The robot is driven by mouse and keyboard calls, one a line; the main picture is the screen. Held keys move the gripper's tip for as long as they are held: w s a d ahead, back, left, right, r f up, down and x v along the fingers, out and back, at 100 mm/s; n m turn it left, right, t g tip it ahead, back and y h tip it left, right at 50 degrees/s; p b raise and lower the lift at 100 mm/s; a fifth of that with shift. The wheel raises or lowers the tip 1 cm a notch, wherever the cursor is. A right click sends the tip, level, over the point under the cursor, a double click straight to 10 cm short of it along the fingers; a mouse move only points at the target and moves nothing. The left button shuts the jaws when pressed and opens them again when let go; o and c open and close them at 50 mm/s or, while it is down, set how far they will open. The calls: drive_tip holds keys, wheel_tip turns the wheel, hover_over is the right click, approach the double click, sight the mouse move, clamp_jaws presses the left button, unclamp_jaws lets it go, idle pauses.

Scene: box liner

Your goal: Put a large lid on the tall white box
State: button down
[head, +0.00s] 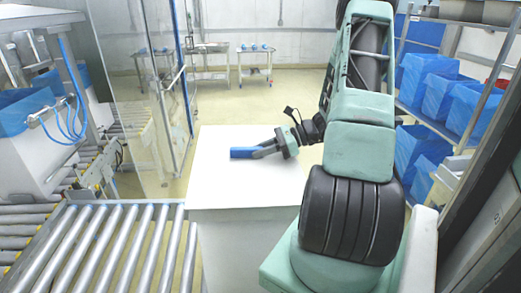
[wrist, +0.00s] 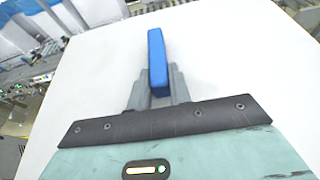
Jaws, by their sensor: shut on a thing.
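A large white lid (head: 225,183) with a blue handle (head: 241,153) lies level over the tall white box (head: 238,245). Its front edge slightly overhangs the box wall on the left. I cannot tell whether it rests on the rim or hangs just above it. My gripper (head: 259,152) reaches in from the right and is shut on the blue handle. In the wrist view, my gripper (wrist: 158,82) has a finger on each side of the blue handle (wrist: 156,55), and the white lid (wrist: 225,60) fills most of the picture. The box's inside is hidden.
A roller conveyor (head: 105,240) runs at the left, close to the box. A clear panel (head: 140,95) stands behind it. Shelves with blue-lined bins (head: 432,90) line the right side. Open floor (head: 250,105) lies behind the box, with small tables (head: 210,75) at the back.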

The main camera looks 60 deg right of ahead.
drive_tip(key=c, duration=0.7)
unclamp_jaws()
drive_tip(key=shift+r+p, duration=3.8)
drive_tip(key=shift+r, duration=0.75)
